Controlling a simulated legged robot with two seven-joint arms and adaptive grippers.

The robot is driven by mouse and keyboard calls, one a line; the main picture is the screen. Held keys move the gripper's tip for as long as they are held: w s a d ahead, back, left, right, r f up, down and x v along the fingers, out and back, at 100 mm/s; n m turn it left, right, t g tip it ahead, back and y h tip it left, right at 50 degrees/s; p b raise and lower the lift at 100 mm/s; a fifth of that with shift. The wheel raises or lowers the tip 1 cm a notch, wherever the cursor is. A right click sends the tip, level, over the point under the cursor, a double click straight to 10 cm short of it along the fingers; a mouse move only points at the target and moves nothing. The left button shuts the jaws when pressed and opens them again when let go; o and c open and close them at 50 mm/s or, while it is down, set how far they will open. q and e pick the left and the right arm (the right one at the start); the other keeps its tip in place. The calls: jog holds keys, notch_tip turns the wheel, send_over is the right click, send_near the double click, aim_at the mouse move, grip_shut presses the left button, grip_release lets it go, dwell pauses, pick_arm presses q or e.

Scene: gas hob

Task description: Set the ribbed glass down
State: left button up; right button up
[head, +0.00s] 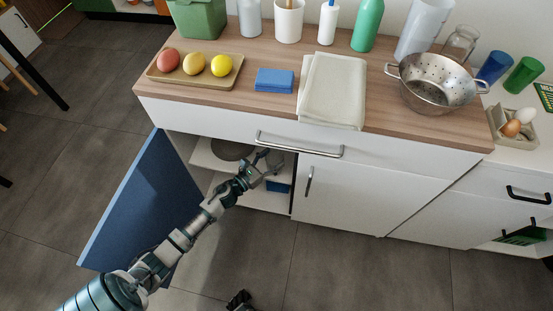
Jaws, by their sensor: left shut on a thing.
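My left arm reaches into the open lower cabinet. Its gripper (264,163) is just inside the opening, below the drawer handle. It is shut on a small, clear thing, which looks like the ribbed glass (272,167); the glass is hard to make out against the cabinet and partly hidden by the fingers. I cannot tell whether it touches a shelf.
The blue cabinet door (143,205) stands open on the left. A round dish (232,150) is on the upper shelf, and a blue thing (278,187) is lower down. The countertop (265,48) holds a fruit tray (163,79), folded cloth (333,88) and colander (437,82).

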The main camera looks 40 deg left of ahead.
pick_arm(q)
jog(key=shift+a+r, duration=0.1)
jog(key=shift+s, duration=0.1)
jog(key=o, duration=1.5)
jog(key=shift+f, duration=0.2)
jog(key=shift+c, duration=0.2)
jog(key=shift+o, duration=1.4)
jog(key=shift+r, duration=0.1)
